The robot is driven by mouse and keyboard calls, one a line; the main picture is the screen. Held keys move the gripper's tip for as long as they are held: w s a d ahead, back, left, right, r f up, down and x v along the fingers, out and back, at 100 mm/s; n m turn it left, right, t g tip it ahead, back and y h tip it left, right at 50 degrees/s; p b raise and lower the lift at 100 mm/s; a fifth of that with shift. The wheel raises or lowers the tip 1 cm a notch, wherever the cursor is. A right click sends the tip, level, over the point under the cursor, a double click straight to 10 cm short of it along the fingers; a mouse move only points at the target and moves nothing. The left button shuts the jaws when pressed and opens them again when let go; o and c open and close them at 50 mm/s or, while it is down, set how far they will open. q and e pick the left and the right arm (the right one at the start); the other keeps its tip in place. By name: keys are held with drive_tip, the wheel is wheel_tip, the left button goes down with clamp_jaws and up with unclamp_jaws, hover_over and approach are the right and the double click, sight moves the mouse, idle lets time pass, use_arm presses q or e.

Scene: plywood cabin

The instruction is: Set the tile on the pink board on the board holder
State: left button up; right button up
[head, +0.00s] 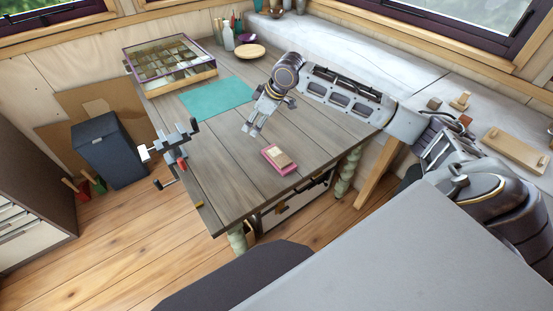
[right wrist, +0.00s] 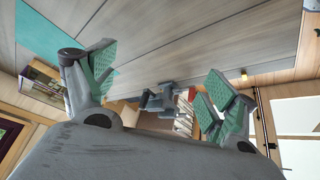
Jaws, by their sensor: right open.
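A pink board (head: 267,153) lies near the right front edge of the wooden table. A small tan and brown piece (head: 281,158), which looks like the tile, lies on top of it. My right gripper (head: 250,130) is open and empty above the table, to the left of and behind the pink board. Its spread green-padded fingers show in the right wrist view (right wrist: 155,90), with nothing between them. I cannot tell for sure which thing is the board holder; a grey clamp-like fixture (head: 176,143) sits at the table's left edge. My left gripper is out of view.
A wooden piece (head: 515,151) and small blocks lie on the right bench. The table's front left (head: 225,180) is clear.

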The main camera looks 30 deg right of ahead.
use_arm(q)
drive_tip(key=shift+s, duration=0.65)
use_arm(e)
drive_tip(key=s+d+f+m+g+h, duration=0.2)
drive_tip(key=s+d+m+g+h, duration=0.1)
drive_tip(key=s+d+m, duration=0.3)
drive_tip(key=shift+s+f+m, duration=0.2)
drive_tip(key=shift+f+m, duration=0.15)
drive_tip(key=shift+m, duration=0.55)
hover_over(279, 157)
wheel_tip(279, 157, down, 7)
drive_tip(key=shift+s+f, duration=0.1)
drive_tip(key=shift+d+f, duration=0.1)
drive_tip(key=shift+f, duration=0.45)
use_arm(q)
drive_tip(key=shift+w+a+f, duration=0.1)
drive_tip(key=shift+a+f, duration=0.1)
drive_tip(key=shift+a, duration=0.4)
use_arm(e)
drive_tip(key=shift+f, duration=0.15)
